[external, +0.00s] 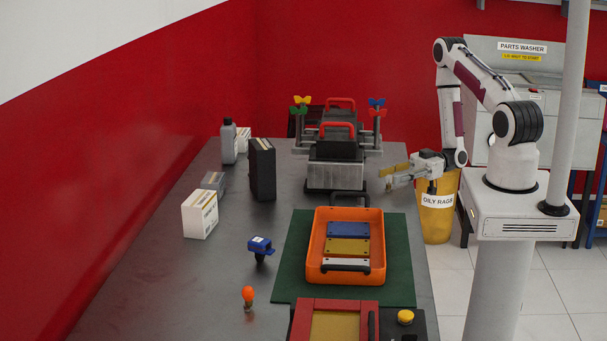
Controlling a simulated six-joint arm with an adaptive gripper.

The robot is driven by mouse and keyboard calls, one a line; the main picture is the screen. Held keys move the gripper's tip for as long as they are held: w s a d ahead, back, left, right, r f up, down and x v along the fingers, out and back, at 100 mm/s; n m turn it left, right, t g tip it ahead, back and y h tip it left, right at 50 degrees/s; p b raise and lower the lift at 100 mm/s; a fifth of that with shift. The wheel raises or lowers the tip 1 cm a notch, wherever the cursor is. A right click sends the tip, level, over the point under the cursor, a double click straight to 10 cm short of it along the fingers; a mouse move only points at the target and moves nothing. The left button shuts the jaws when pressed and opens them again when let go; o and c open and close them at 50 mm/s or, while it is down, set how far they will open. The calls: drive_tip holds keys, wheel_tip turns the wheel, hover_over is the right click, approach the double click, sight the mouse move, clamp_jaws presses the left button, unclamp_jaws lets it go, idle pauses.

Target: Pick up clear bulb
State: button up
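I cannot make out a clear bulb in the external view. The one bulb-like thing I see is an orange bulb (248,294) with a metallic base, upright on the grey table near the front. My gripper (386,178) is at the table's right edge, to the right of the dark engine block and well behind and to the right of the orange bulb. Its fingers appear spread apart, with nothing visible between them.
An orange tray (314,262) with coloured bars lies on a green mat (401,265). A blue part (261,246) stands left of it. A red-framed box (303,320) is in front. The engine block (333,176) stands at the back. Boxes (200,214) line the left.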

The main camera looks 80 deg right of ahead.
drive_tip(key=shift+x, duration=0.9)
drive_tip(key=c, duration=0.9)
